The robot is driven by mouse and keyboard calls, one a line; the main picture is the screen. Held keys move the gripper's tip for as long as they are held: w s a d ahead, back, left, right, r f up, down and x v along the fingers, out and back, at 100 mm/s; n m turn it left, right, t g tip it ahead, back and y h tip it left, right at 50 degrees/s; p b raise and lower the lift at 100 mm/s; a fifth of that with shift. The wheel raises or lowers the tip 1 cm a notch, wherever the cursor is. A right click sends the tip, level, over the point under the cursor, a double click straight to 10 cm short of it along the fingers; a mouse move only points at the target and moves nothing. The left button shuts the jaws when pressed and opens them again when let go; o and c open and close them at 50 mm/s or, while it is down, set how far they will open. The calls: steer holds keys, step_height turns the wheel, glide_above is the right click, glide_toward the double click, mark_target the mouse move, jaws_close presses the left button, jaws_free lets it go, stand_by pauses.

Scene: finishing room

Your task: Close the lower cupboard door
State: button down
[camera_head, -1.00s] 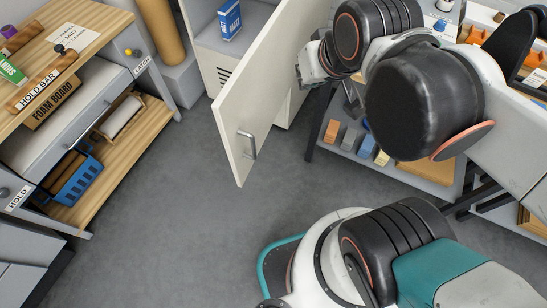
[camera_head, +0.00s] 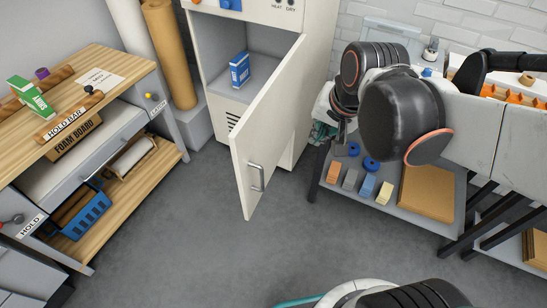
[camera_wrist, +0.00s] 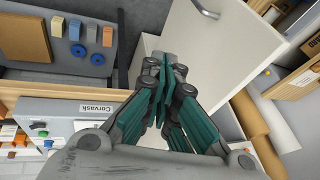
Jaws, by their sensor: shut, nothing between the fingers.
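The lower cupboard door (camera_head: 262,140) is white and stands open, swung out from the right side of the cupboard (camera_head: 215,50). Its metal handle (camera_head: 257,176) is near the free edge. The door (camera_wrist: 215,45) and its handle (camera_wrist: 205,9) also show in the wrist view. My gripper (camera_head: 322,130) is to the right of the door, on its handle side, partly hidden by my arm in the head view. In the wrist view my gripper (camera_wrist: 168,68) has its teal fingers together, empty, in front of the white surfaces. I cannot tell whether it touches the door.
A blue box (camera_head: 240,69) stands inside the cupboard. A grey shelf (camera_head: 350,208) with coloured blocks and a brown board (camera_head: 428,198) is close on the right. A wooden workbench (camera_head: 125,75) stands on the left. The grey floor (camera_head: 200,250) in front is clear.

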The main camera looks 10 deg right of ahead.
steer(key=w+a+f+m+g+y+p, duration=0.1)
steer(key=w+f+m+g+p, duration=0.1)
steer(key=w+f+m, duration=0.4)
steer(key=w+a+f+m+g+y+p, duration=0.1)
steer(key=w+f+m+g, duration=0.2)
steer(key=f+m, duration=0.35)
steer(key=a+f+b, duration=0.4)
steer(key=a+f, duration=0.2)
steer(key=f, duration=0.6)
steer(key=shift+a+f+n, duration=0.15)
steer(key=shift+a+n, duration=0.15)
steer(key=shift+n, duration=0.15)
